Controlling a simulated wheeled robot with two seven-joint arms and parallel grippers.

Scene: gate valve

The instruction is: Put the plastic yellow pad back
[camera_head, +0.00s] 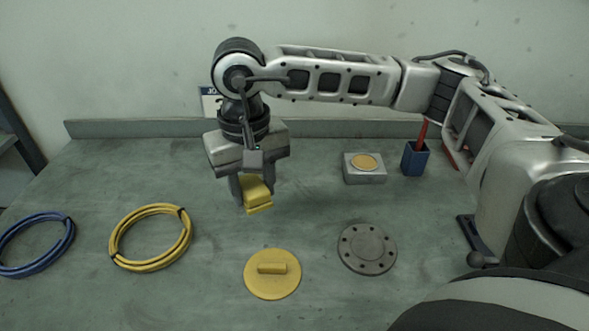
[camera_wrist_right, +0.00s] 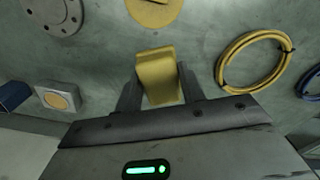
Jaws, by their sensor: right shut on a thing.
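My right gripper (camera_head: 256,198) comes in from the right and points down over the back middle of the bench. It is shut on a yellow pad (camera_head: 258,205), a small blocky piece held above the bench top. In the right wrist view the pad (camera_wrist_right: 158,72) sits between the two dark fingers of the gripper (camera_wrist_right: 158,88). A flat yellow disc with a raised bar (camera_head: 272,285) lies on the bench in front of the gripper, apart from the held pad. My left gripper is not in view.
A grey flange (camera_head: 367,249) lies right of the disc. A grey box with a round yellow top (camera_head: 364,176) and a blue holder (camera_head: 415,160) stand at the back right. Yellow (camera_head: 150,264) and blue (camera_head: 38,268) cable coils lie left. Bench between the coils and disc is clear.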

